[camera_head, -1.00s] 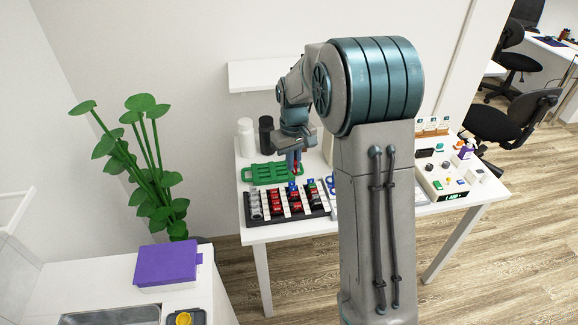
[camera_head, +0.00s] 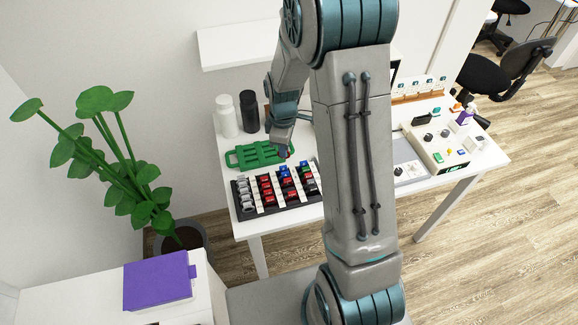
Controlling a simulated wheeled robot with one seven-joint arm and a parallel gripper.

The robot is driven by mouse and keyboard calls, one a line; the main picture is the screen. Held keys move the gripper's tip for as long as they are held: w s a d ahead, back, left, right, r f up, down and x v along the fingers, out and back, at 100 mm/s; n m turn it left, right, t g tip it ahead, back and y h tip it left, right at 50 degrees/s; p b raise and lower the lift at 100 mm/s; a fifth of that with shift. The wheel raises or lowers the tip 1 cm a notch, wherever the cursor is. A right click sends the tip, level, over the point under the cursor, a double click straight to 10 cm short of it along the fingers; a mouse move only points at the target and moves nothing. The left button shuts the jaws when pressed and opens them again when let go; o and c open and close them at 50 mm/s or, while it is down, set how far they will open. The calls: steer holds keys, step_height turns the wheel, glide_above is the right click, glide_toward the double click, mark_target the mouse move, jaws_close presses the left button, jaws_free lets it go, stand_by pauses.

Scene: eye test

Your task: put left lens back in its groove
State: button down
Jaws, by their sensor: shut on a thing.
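A black lens rack (camera_head: 246,213) lies on the white table. It holds rows of small lenses: grey ones (camera_head: 243,191) at the left, red ones (camera_head: 267,190) in the middle, blue and green ones at the back right. My gripper (camera_head: 287,155) points down at the right end of the green tray, behind the rack. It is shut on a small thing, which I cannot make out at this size. A little red and blue shows at its tips. Which lens is the left one, and any empty groove, I cannot tell. My arm hides the rack's right side.
A green tray (camera_head: 246,158) lies behind the rack. A white bottle (camera_head: 227,117) and a black bottle (camera_head: 249,112) stand behind it. A control box (camera_head: 440,148) sits at the table's right. A purple box (camera_head: 157,281) and a plant (camera_head: 125,180) are at the left.

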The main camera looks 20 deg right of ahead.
steer(key=s+f+n, duration=0.4)
steer(key=s+n, duration=0.2)
steer(key=b, duration=0.3)
glide_above(290, 186)
steer(key=s, duration=0.2)
steer(key=shift+a+f, duration=0.2)
steer(key=shift+f, duration=0.9)
steer(key=shift+a+f, duration=0.15)
steer(key=shift+f, duration=0.95)
steer(key=shift+f+b, duration=1.3)
steer(key=shift+f, duration=0.2)
steer(key=c, duration=1.5)
jaws_free()
